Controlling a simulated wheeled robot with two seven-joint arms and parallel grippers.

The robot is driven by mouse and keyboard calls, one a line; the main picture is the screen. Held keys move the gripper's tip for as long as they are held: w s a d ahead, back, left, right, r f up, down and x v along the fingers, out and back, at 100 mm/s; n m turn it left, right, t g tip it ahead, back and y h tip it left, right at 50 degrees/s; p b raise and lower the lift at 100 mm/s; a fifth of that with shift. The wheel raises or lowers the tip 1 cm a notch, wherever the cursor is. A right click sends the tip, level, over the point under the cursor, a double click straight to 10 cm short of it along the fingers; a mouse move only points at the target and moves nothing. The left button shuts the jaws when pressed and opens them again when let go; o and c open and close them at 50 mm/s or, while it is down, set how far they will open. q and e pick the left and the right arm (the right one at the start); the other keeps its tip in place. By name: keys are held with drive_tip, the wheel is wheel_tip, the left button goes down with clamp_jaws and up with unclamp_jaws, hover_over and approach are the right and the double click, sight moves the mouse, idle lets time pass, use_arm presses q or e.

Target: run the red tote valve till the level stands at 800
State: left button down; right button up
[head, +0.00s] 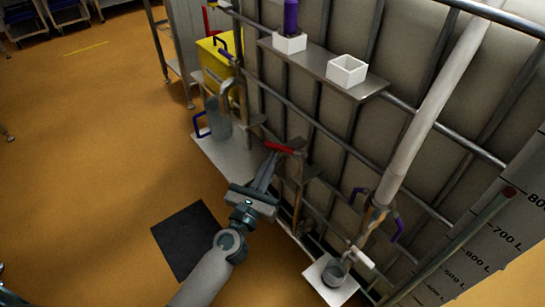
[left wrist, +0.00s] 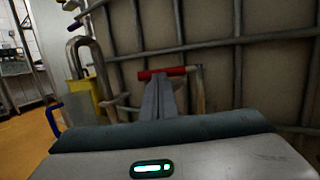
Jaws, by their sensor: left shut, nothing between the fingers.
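The red tote valve handle (head: 279,148) sits low on the front of the caged tote (head: 330,109). It also shows in the left wrist view (left wrist: 175,72), as a bar lying crosswise just beyond my fingertips. My left gripper (head: 269,163) is shut and empty, its fingers together and pointing at the handle. The tips are at or very close to it; I cannot tell whether they touch. The level scale (head: 506,240) at the right has marks up to 800 L. A slanting tube with a dark red end (head: 509,191) runs beside it; I cannot read its level.
A steel shelf (head: 318,66) on the cage holds two white boxes and a purple item. A jug with a blue handle (head: 217,119) stands on a pale platform left of the valve. A pale pipe (head: 430,104) slants down at right to a cup (head: 335,273). A dark floor mat (head: 187,239) lies below.

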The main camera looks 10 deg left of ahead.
use_arm(q)
drive_tip(key=shift+w+d+r, duration=0.1)
drive_tip(key=shift+w, duration=0.4)
drive_tip(key=shift+w+a, duration=0.2)
drive_tip(key=shift+w, duration=0.3)
drive_tip(key=shift+s, duration=0.15)
